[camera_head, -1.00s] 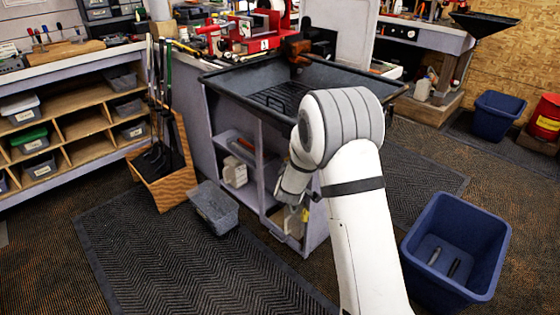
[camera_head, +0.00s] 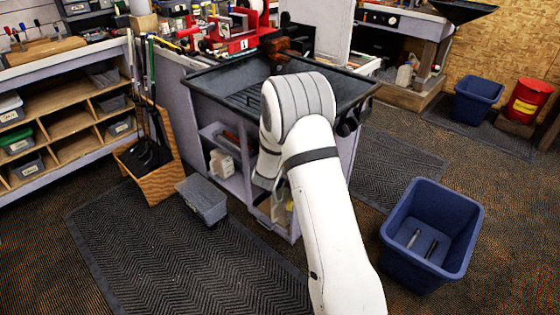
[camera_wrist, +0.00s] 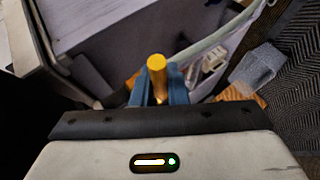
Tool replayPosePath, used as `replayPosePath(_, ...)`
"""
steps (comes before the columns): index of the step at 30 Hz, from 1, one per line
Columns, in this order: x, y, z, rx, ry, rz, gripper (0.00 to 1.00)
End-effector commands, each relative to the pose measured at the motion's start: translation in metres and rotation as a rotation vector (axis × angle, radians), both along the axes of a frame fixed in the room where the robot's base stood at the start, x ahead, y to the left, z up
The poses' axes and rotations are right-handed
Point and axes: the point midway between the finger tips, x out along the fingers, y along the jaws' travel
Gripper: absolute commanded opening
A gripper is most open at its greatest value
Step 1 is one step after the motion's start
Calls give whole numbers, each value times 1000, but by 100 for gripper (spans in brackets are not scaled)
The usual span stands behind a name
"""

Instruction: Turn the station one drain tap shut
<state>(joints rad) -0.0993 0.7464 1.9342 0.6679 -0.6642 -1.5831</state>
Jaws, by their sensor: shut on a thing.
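My gripper (camera_wrist: 158,88) shows at the centre of the wrist view, with its two blue fingers shut on a yellow cylindrical piece. This piece looks like the drain tap's handle (camera_wrist: 156,64); its end stands up between the fingers. A further bit of yellow shows just left of the fingers. In the head view the gripper and the tap are hidden behind my white arm, which reaches to the front of the station one cabinet (camera_head: 234,185). The dark tray (camera_head: 212,78) tops that cabinet. How far the tap is turned cannot be told.
A grey bin (camera_head: 203,201) stands on the black mat (camera_head: 190,265) left of the cabinet. Open floor lies between tub and cabinet.

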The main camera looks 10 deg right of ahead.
Motion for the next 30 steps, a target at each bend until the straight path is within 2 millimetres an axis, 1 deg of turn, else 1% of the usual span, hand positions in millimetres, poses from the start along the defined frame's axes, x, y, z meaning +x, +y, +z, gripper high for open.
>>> replayPosePath(1, 1, 0, 1, -1, -1, 2, 0)
replayPosePath(2, 1, 0, 1, -1, -2, 2, 14)
replayPosePath(10, 1, 0, 1, -1, -2, 0, 35)
replayPosePath(17, 0, -1, 2, 0, -3, 0, 35)
replayPosePath(20, -6, 2, 6, 0, -4, 0, 35)
replayPosePath(30, -50, 19, 33, 1, -3, 1, 35)
